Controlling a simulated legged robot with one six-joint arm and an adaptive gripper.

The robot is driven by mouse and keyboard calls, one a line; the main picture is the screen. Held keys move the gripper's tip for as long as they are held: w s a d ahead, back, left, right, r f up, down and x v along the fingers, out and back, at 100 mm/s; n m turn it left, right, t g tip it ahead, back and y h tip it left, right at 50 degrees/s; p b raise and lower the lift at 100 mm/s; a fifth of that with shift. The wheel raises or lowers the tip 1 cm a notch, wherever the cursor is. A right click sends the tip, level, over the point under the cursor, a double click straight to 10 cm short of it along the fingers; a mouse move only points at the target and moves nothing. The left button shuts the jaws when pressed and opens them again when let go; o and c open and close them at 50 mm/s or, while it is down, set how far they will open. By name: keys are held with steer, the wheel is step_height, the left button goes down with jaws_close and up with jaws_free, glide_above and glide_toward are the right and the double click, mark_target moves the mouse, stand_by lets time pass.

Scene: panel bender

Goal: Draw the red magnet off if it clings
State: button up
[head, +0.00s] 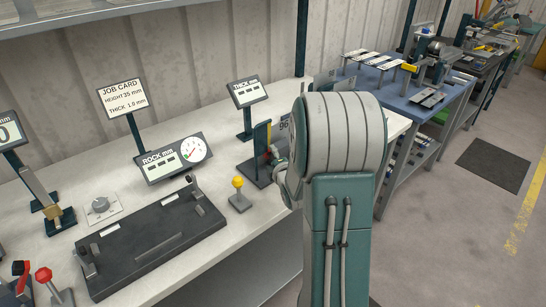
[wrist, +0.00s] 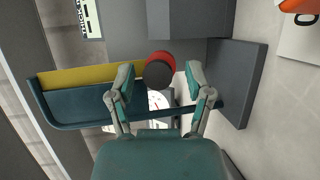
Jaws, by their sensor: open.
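The red magnet (wrist: 160,57), a short red cylinder with a dark round end, is at the upper middle of the wrist view. My gripper (wrist: 160,78) is open, with one fingertip on each side of the magnet and gaps visible between. The magnet appears beside a teal plate (wrist: 70,106) with a yellow strip (wrist: 85,77) and a grey block (wrist: 187,19); I cannot tell what it touches.
A dark plate (wrist: 238,80) stands right of the gripper. On the bench (head: 225,162) are a yellow-knobbed post (head: 239,191), a long dark fixture (head: 150,240), a ROCK gauge (head: 175,157) and a THICK display (head: 248,91). An orange object (wrist: 300,6) shows at the wrist view's corner.

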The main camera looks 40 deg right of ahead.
steer(key=v, duration=1.1)
steer(key=s+a+r+m+g+y, duration=0.2)
steer(key=a+r+m+g, duration=0.35)
steer(key=a+m, duration=0.4)
steer(key=s+a+r+m+g+y, duration=0.3)
steer(key=s+a+r+m+g, duration=0.1)
steer(key=s+a, duration=0.9)
steer(key=shift+s+a+m, duration=0.4)
steer(key=shift+s+m, duration=0.4)
steer(key=shift+m, duration=0.05)
